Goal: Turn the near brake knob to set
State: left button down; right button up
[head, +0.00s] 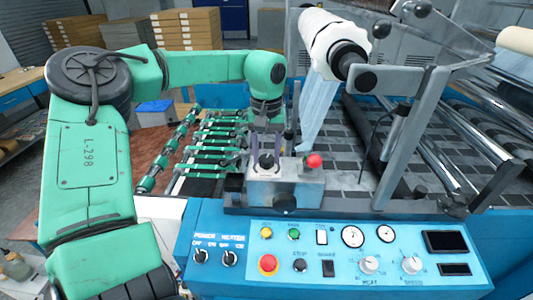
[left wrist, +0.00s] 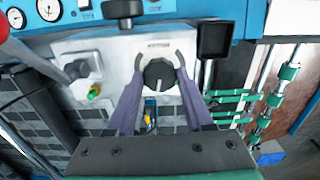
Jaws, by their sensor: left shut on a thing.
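The near brake knob (left wrist: 158,73) is a round black knob with a pale pointer line, on the face of a grey metal box (head: 287,191). My left gripper (left wrist: 159,62) is shut on the knob, with one purple finger on each side. In the head view the knob (head: 267,160) shows small between the fingers of my left gripper (head: 266,154), which comes down from above. The label by the knob is too small to read. My right gripper is not in view.
A red ball knob (head: 314,160) stands on the same box, close right of my gripper. A blue control panel (head: 340,278) with switches, gauges and a red button lies in front. A white roll (head: 328,38) hangs above right. Green-ended rollers (head: 205,140) lie behind left.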

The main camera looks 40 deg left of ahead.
aim_at(267, 159)
pick_arm(q)
jog(key=shift+s+f, duration=0.15)
jog(key=shift+f, duration=0.05)
jog(key=shift+c, duration=1.4)
grip_release()
jog(key=shift+d+r, duration=0.1)
notch_tip(267, 159, up, 15)
jog(key=b, duration=0.1)
jog(key=shift+f, duration=0.2)
